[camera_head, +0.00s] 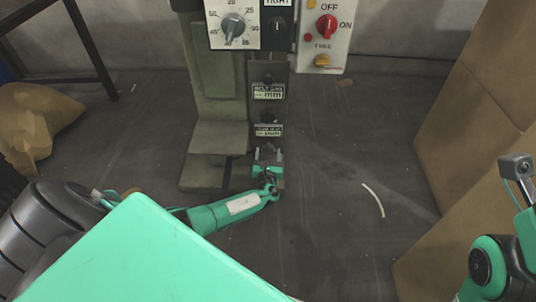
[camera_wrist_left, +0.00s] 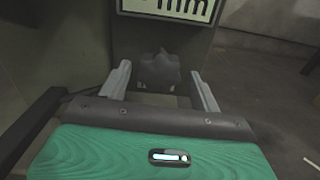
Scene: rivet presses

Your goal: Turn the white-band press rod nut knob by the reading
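The green-grey press (camera_head: 218,90) stands ahead in the head view. Its front strip carries a dark upper knob (camera_head: 267,80), a lower knob (camera_head: 268,117) and two reading plates, the upper (camera_head: 268,92) and lower (camera_head: 268,130), with digits too small to read. My left gripper (camera_head: 268,155) is low at the strip's foot, under the lower plate. In the left wrist view its fingers stand apart on either side of a dark lobed knob (camera_wrist_left: 160,72), below a plate marked mm (camera_wrist_left: 175,6). I cannot tell whether they touch the knob. No white band can be made out.
Above are a white dial (camera_head: 234,25), a black selector (camera_head: 280,24) and a box with a red switch (camera_head: 326,26). Cardboard boxes (camera_head: 480,110) stand at right, a brown sack (camera_head: 35,120) at left.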

